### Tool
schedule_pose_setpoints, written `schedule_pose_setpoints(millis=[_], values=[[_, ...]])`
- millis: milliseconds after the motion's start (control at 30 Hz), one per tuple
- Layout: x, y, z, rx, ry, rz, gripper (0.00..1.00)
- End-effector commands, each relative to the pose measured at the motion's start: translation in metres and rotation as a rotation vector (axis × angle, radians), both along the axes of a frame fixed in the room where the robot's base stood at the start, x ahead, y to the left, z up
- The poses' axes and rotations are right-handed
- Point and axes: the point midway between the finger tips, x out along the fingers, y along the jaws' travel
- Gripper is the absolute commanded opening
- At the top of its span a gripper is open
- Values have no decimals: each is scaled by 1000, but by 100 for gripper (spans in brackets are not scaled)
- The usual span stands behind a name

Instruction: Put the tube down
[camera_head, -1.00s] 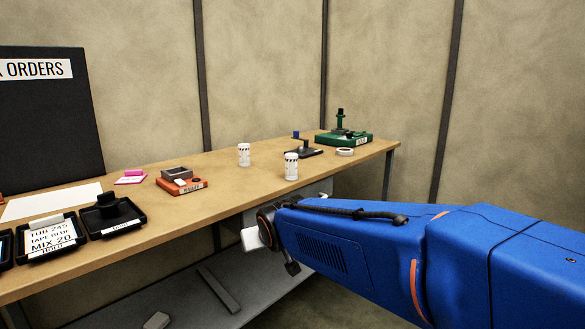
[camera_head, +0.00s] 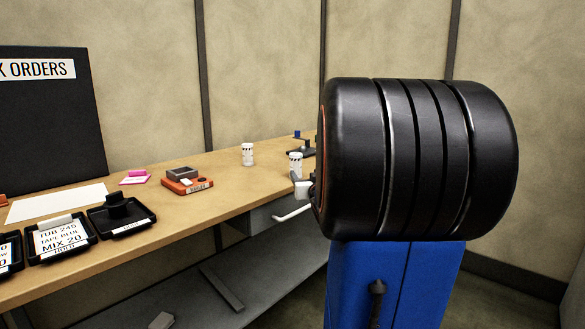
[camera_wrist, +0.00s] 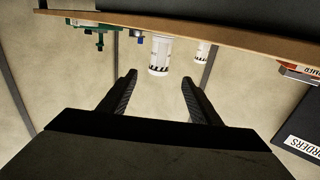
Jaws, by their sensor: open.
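Two white cylinders with black-striped bands stand upright on the table. The nearer one (camera_head: 296,165) is close to my arm, and the farther one (camera_head: 247,153) is to its left. In the wrist view, which is upside down, the nearer cylinder (camera_wrist: 160,56) appears between and beyond the fingertips, and the other (camera_wrist: 203,50) is to its right. I cannot tell which is the tube of the task. My gripper (camera_wrist: 159,77) is open, with nothing held between its fingers. In the head view it is mostly hidden behind my arm.
The wooden table (camera_head: 226,170) holds an orange box (camera_head: 188,186), a pink item (camera_head: 134,178), black trays (camera_head: 121,216) and a white sheet (camera_head: 56,203). A dark board (camera_head: 50,125) stands at the back left. The wrist view shows a green device (camera_wrist: 100,30).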

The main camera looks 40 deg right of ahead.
Motion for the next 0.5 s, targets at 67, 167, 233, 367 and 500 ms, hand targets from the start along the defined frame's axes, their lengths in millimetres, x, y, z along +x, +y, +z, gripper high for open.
schedule_pose_setpoints(millis=[67, 167, 233, 367, 500], values=[[12, -6, -2, 2, 2, 2, 57], [25, -15, -1, 2, 2, 1, 57], [35, -20, -1, 2, 3, 2, 57], [53, -31, -1, 2, 2, 1, 57], [72, -43, -2, 2, 3, 1, 57]])
